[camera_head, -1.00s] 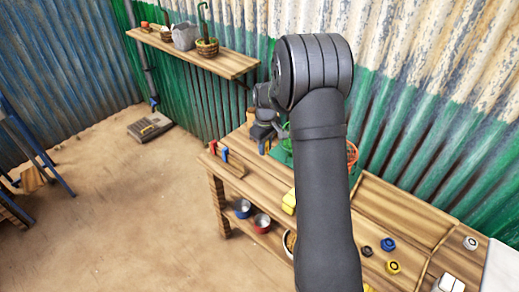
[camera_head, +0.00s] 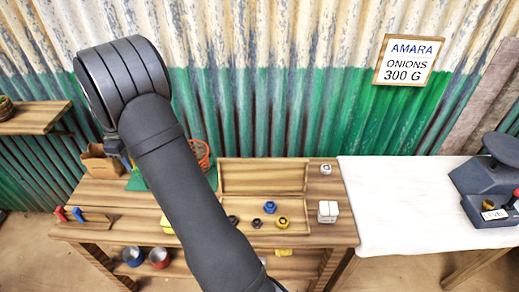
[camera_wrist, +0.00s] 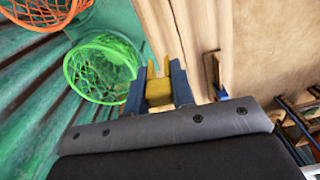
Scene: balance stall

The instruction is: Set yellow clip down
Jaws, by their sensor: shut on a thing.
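The yellow clip (camera_wrist: 158,92) is between the two blue fingers of my gripper (camera_wrist: 161,78) in the wrist view, with its prongs pointing away from me. My gripper is shut on it. Wooden boards lie beyond the clip; I cannot tell whether it touches anything there. A red clip (camera_head: 61,214) and a blue clip (camera_head: 77,215) stand at the left end of the wooden bench (camera_head: 130,195). A blue piece (camera_wrist: 220,92) shows right of my gripper in the wrist view.
A green basket (camera_wrist: 103,68) is close left of my gripper, and an orange basket (camera_wrist: 45,8) is beyond it. A wooden tray (camera_head: 263,178) with several hex weights is on the bench. A white-covered table (camera_head: 400,200) with a scale (camera_head: 488,185) stands right.

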